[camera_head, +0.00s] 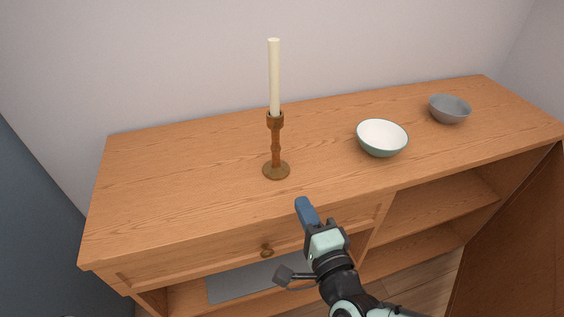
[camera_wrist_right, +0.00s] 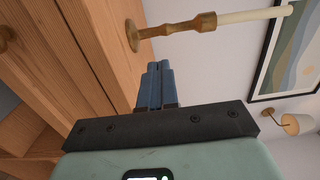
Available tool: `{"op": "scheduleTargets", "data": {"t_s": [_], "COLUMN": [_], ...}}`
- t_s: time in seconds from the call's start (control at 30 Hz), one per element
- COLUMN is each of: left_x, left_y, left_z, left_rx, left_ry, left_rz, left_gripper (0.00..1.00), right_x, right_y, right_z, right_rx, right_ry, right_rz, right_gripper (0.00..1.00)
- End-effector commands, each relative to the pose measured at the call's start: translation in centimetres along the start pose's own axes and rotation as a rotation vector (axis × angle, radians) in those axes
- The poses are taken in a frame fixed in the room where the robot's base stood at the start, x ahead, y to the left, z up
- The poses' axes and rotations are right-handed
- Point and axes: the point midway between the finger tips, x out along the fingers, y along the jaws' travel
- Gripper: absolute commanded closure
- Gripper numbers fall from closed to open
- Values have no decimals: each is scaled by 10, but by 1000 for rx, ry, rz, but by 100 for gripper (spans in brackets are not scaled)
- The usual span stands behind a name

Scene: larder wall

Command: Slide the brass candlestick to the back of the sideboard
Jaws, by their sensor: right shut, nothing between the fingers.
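The brass candlestick (camera_head: 276,150) stands upright on the wooden sideboard (camera_head: 180,190), roughly midway between front and back edges, and holds a tall cream candle (camera_head: 274,78). In the right wrist view the candlestick (camera_wrist_right: 172,30) appears on its side, just beyond my fingertips and apart from them. My right gripper (camera_head: 301,203) is shut and empty at the sideboard's front edge, in front and to the right of the candlestick's base. Its blue fingers (camera_wrist_right: 158,68) lie together in the wrist view. My left gripper is in neither view.
A white bowl with a green outside (camera_head: 382,138) stands right of the candlestick, and a grey bowl (camera_head: 449,109) farther right. The sideboard top behind and left of the candlestick is clear up to the wall (camera_head: 160,60). A drawer knob (camera_head: 267,251) sticks out at the front.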

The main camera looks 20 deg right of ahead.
Motion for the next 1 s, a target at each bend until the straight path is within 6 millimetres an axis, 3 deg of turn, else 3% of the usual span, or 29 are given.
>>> {"op": "scheduleTargets", "data": {"t_s": [0.33,0.7,1.0], "left_x": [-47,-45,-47], "left_y": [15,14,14], "left_z": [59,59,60], "left_rx": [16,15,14], "left_ry": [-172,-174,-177], "left_rz": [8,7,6], "left_gripper": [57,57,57], "right_x": [24,104,134], "right_y": [-2,1,1], "right_z": [1,0,1], "right_rx": [-3,-3,-2], "right_ry": [-4,-1,-2], "right_rz": [4,2,2], "right_gripper": [100,100,100]}}
